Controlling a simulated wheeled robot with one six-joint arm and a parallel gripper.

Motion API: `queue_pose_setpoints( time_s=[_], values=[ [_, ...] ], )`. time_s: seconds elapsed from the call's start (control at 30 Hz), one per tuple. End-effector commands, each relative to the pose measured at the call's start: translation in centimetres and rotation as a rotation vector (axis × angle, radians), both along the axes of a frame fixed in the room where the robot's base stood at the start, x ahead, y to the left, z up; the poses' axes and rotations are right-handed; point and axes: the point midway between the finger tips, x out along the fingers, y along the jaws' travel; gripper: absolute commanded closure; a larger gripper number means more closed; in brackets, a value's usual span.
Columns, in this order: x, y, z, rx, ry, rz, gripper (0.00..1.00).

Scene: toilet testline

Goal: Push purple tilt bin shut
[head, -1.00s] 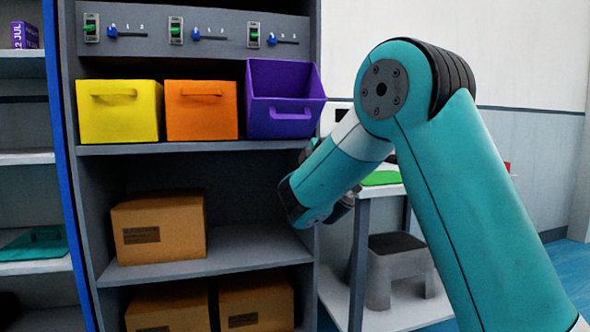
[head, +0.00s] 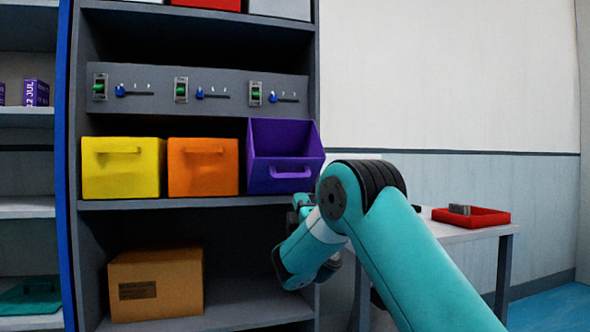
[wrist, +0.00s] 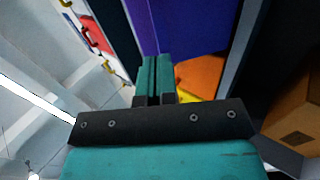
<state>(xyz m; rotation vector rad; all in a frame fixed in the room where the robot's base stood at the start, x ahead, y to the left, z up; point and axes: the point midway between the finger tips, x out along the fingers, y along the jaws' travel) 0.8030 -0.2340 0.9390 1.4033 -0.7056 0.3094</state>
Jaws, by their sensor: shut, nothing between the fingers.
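The purple tilt bin (head: 285,160) is on the upper shelf at the right end of the bin row. It is tilted forward with its top open and its handle facing out. My gripper (wrist: 155,75) is shut and empty. In the head view it is mostly hidden by my arm, close below the purple bin's lower right. In the wrist view the purple bin (wrist: 195,25) fills the area just past the fingertips. I cannot tell whether they touch it.
The orange bin (head: 203,168) and yellow bin (head: 122,168) stand upright to the left. A switch panel (head: 225,92) is above. A cardboard box (head: 155,284) sits on the lower shelf. A table with a red tray (head: 470,217) is at the right.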

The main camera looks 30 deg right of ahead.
Motion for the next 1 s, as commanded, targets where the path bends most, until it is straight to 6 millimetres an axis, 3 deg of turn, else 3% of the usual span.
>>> queue_pose_setpoints(
  time_s=[0.03, 0.4, 1.0],
  values=[
    [0.5, -0.2, 1.2, 0.001, 0.001, -0.001, 1.00],
    [3.6, -1.0, 3.6, 0.000, 0.000, 0.000, 1.00],
    [4.8, -1.3, 3.8, 0.000, 0.000, 0.000, 1.00]
  ],
)
